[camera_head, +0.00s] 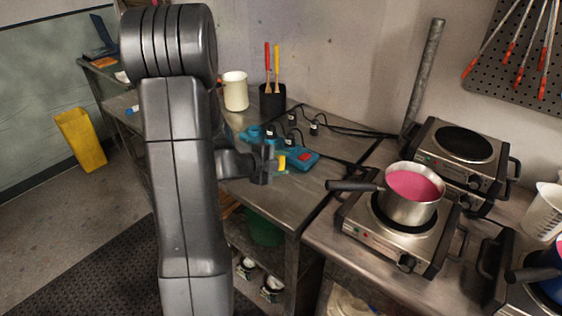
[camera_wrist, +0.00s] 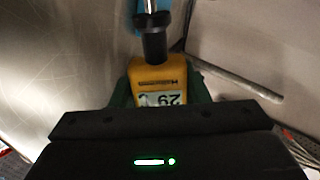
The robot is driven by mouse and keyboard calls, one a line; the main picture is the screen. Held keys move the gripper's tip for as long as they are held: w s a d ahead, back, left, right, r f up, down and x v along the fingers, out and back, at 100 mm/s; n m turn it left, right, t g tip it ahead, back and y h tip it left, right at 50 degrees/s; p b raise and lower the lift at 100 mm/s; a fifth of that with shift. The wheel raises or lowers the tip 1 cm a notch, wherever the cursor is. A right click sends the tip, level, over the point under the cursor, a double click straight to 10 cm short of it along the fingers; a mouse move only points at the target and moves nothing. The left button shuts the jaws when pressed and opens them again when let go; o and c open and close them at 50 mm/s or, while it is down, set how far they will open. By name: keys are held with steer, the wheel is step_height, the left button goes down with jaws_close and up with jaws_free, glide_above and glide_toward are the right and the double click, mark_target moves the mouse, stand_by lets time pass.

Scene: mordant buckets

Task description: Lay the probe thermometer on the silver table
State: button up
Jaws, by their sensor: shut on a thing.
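The probe thermometer has a yellow body (camera_wrist: 158,76) with a small grey display, a black collar and a thin metal probe in the wrist view. My gripper (camera_head: 268,165) is shut on its yellow body, with a finger on each side. In the head view a small yellow part of the thermometer (camera_head: 282,163) shows at the jaws, above the silver table (camera_head: 290,205). The silver table also shows in the wrist view (camera_wrist: 60,60). I cannot tell how far the thermometer is above it. My arm hides part of the table.
A blue and red power strip (camera_head: 298,160) with black plugs and cables lies just behind my gripper. A white container (camera_head: 235,92) and a black brush cup (camera_head: 272,100) stand farther back. A pot of pink liquid (camera_head: 412,200) sits on a hot plate at right. The table's front part is bare.

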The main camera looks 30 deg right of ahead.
steer(key=shift+f+b, duration=1.95)
steer(key=shift+f, duration=0.75)
steer(key=o, duration=1)
steer(key=shift+o, duration=0.3)
steer(key=shift+s+a+f, duration=0.1)
steer(key=shift+a+f, duration=0.05)
steer(key=shift+a, duration=0.1)
steer(key=v, duration=1.3)
steer(key=shift+r, duration=0.45)
